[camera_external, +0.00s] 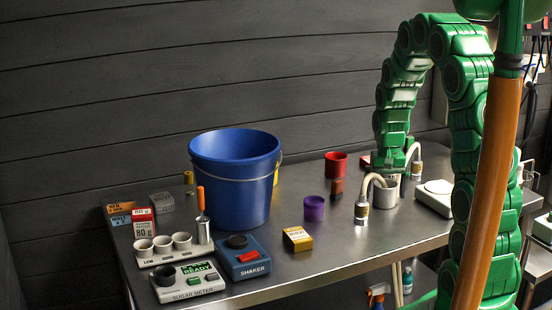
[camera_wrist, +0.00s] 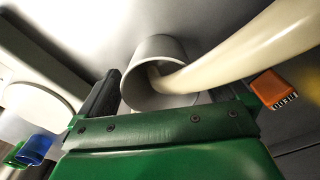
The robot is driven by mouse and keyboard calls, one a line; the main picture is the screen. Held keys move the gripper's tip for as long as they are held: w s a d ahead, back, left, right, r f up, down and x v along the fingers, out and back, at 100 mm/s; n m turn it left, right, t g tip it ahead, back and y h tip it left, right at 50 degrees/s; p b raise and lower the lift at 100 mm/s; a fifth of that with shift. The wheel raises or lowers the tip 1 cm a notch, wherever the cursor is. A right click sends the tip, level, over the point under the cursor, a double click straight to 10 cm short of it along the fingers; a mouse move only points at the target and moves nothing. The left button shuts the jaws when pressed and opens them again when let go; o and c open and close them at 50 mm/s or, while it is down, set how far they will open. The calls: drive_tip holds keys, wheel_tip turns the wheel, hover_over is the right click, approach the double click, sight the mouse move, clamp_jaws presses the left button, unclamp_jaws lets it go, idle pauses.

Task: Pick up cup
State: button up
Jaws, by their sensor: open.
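Several cups are in view, and I cannot tell which one the task means. A grey cup (camera_external: 383,196) stands near the right of the metal table, directly below my gripper (camera_external: 391,176). The wrist view shows the grey cup (camera_wrist: 158,49) close in front of my gripper (camera_wrist: 172,95), with a cream curved tube (camera_wrist: 240,50) reaching into its mouth. My gripper is open; I see no firm hold on the cup. A purple cup (camera_external: 314,209) and a red cup (camera_external: 336,164) stand to the left, apart from my gripper.
Cream tubes with metal ends (camera_external: 361,211) arch beside the grey cup. A white-plated scale (camera_external: 437,188) stands right of it. The blue bucket (camera_external: 233,180), shaker (camera_external: 243,259) and sugar meter (camera_external: 188,283) stand left. The front middle of the table is clear.

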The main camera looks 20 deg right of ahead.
drive_tip(key=shift+f, duration=0.25)
drive_tip(key=c, duration=1)
drive_tip(key=shift+r, duration=0.1)
drive_tip(key=shift+r, duration=0.25)
drive_tip(key=r, duration=0.3)
drive_tip(key=shift+s, duration=0.2)
drive_tip(key=s+a+r, duration=0.1)
drive_tip(key=s+r, duration=0.2)
drive_tip(key=s, duration=0.1)
drive_tip(key=s+a+r, duration=0.1)
drive_tip(key=s+r, duration=0.2)
drive_tip(key=s, duration=0.2)
drive_tip(key=s+a+r, duration=0.1)
drive_tip(key=s+r, duration=0.2)
drive_tip(key=s, duration=0.1)
drive_tip(key=shift+s+r, duration=0.15)
